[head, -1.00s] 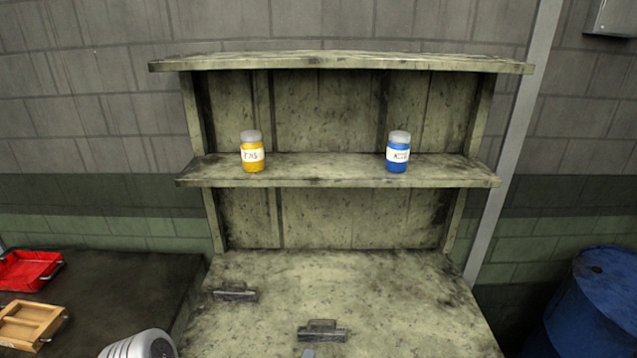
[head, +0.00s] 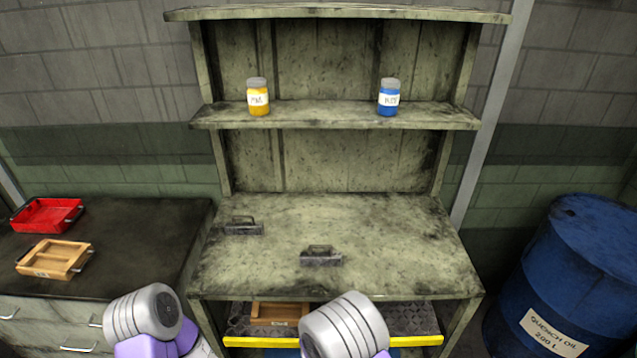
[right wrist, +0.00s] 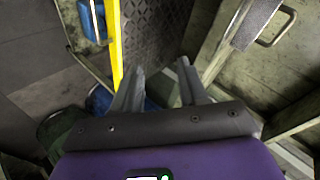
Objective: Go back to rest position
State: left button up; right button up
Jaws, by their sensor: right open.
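My right gripper (right wrist: 162,72) shows in the right wrist view, open, with nothing between its two grey fingers. It points past a dark textured plate (right wrist: 160,30) with a yellow edge strip (right wrist: 116,45). In the head view, parts of my two arms, grey and purple, show at the bottom. My left gripper is not in view there, and the right gripper's fingers are hidden.
The workbench (head: 380,225) carries two dark handled pieces (head: 243,227) (head: 321,256). Its shelf holds a yellow jar (head: 258,100) and a blue jar (head: 388,100). Left are a red tray (head: 47,214) and a wooden tray (head: 54,259). A blue drum (head: 580,260) stands right.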

jog(key=s+d+f+n+g+y, duration=0.2)
jog(key=s+d+f+n+g, duration=0.35)
jog(key=f, duration=0.35)
jog(key=s+f+n+g+y, duration=0.2)
jog(key=s+n+g+y, duration=0.2)
jog(key=s, duration=0.8)
jog(key=n, duration=0.2)
jog(key=shift+s+d+n+y+b, duration=0.3)
jog(key=shift+s+d+n+b, duration=0.05)
jog(key=shift+b, duration=0.05)
jog(key=shift+g, duration=0.25)
jog(key=shift+c, duration=0.3)
